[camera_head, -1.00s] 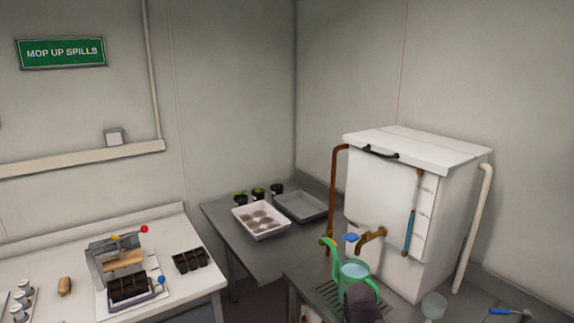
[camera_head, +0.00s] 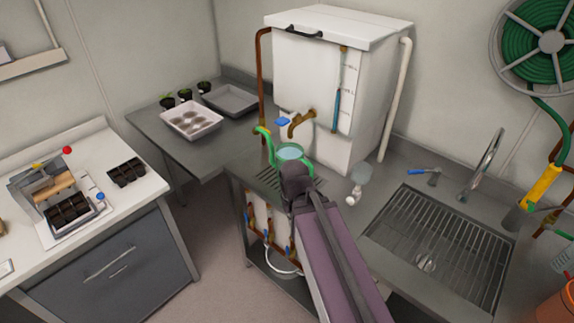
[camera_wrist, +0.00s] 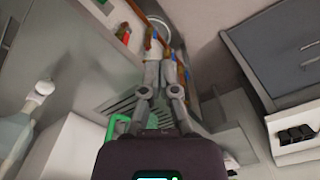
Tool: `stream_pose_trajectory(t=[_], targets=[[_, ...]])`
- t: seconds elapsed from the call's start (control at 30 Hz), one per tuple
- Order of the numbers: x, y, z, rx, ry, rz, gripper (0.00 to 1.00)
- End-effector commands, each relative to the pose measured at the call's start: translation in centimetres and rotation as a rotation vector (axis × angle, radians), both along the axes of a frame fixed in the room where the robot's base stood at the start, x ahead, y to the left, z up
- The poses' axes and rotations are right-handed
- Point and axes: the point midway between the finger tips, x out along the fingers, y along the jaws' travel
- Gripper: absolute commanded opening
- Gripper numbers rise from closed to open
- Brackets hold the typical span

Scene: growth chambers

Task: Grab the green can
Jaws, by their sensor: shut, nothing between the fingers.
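The green can (camera_head: 290,152) is a watering can with a green handle and spout and pale blue water showing in its open top. It stands at the tap of the white tank, partly hidden by my arm in the head view. In the wrist view, part of its green (camera_wrist: 118,127) shows at the left, beside the base of my fingers. My gripper (camera_wrist: 161,72) has its two grey fingers close together, shut and empty. In the head view my wrist hides the fingers, so their exact gap to the can cannot be told.
The white tank (camera_head: 330,85) with its brass tap (camera_head: 299,123) rises behind the can. A clear cup (camera_head: 361,173) stands right of it, before the sink (camera_head: 440,245). A grey tray (camera_head: 229,99) and a white tray (camera_head: 191,121) lie on the left table.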

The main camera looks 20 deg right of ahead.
Motion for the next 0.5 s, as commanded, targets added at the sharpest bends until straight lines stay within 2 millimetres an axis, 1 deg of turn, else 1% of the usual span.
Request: stream_pose_trajectory(t=[0.3,0.33,0.37,0.4,0.5], targets=[[0.0,0.0,0.0,0.0,0.0,0.0,0.0],[0.0,0.0,0.0,0.0,0.0,0.0,0.06],[0.01,0.0,-0.01,0.0,0.0,0.0,0.15],[0.07,-0.01,-0.02,-0.002,-0.001,-0.001,0.27],[0.57,-0.06,-0.16,-0.017,-0.007,-0.012,0.53]])
